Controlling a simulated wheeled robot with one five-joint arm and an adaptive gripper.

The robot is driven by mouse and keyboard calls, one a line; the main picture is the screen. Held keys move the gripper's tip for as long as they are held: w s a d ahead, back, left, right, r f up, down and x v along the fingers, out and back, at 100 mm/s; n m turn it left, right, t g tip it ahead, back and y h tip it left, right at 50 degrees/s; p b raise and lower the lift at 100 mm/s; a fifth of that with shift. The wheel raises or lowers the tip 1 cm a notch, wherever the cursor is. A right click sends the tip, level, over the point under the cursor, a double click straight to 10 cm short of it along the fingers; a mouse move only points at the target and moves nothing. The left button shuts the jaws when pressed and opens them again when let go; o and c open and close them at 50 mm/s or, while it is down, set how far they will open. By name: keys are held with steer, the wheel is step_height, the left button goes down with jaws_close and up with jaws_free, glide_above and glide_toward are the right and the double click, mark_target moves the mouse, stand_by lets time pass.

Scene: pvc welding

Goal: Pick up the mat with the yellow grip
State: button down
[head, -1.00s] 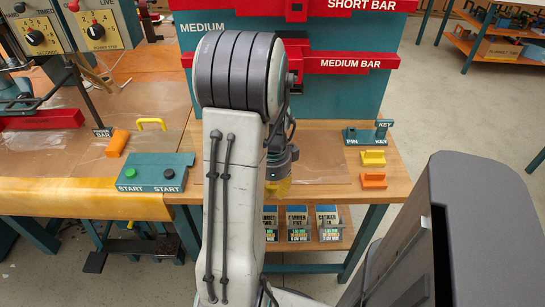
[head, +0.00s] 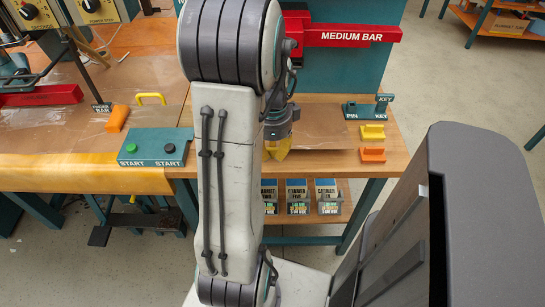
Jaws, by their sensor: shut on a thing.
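My gripper (head: 279,147) is partly hidden behind my arm, above the front of the right-hand bench. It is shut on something. Yellow shows at its lower end, but I cannot tell whether this is part of the fingers or a held grip. A yellow arched grip (head: 150,98) stands on the left-hand bench, far to the left of my gripper, near a clear sheet.
An orange block (head: 117,118) and a teal START box (head: 155,147) with two buttons stand on the left bench. Yellow (head: 372,132) and orange (head: 372,155) holders and a teal PIN/KEY stand (head: 367,110) are at right. Labelled carriers (head: 299,196) sit on the lower shelf.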

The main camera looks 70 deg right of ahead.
step_height(320, 180, up, 13)
steer(key=p, duration=0.2)
steer(key=shift+r, duration=0.2)
steer(key=shift+a, duration=0.1)
stand_by(1.5)
